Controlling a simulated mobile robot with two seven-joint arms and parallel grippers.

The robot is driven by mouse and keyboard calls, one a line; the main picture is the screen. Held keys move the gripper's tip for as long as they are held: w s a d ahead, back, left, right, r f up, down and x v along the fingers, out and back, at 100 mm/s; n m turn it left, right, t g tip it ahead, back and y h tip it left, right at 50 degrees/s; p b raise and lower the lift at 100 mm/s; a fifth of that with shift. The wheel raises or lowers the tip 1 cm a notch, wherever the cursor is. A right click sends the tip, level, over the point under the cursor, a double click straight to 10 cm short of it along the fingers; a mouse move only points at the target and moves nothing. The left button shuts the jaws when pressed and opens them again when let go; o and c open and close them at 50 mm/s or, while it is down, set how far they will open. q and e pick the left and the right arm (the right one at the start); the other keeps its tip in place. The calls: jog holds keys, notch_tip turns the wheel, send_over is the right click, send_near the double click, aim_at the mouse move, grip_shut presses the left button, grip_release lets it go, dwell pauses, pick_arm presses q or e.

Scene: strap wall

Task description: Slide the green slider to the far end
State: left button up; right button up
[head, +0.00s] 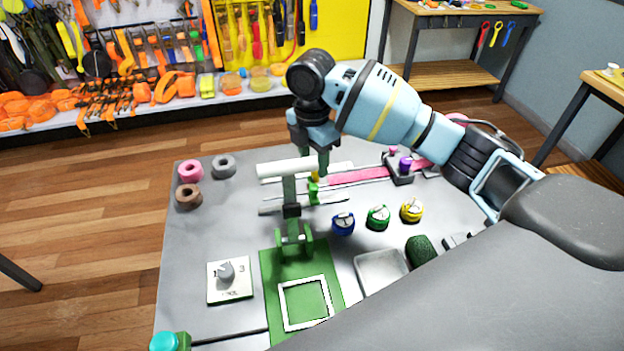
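The small green slider (313,190) sits on a thin pale rail near the middle of the grey board. A small yellow piece (315,176) shows just behind it. My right gripper (315,158) points down just behind and above the green slider. Its fingers are partly hidden by the white bar handle, and their opening is unclear. I cannot tell whether it touches the yellow piece. The green slider appears apart from the fingers. My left gripper is not in view.
A green lever (292,225) with a white bar handle (287,168) stands upright left of the slider, partly covering the rails. Blue (343,223), green (378,217) and yellow (411,210) round knobs lie to the right. A pink strap (358,175) runs behind.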

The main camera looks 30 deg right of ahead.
aim_at(314, 186)
notch_tip(314, 186, down, 7)
jog(key=shift+f, duration=0.15)
jog(key=shift+c, duration=0.4)
grip_shut()
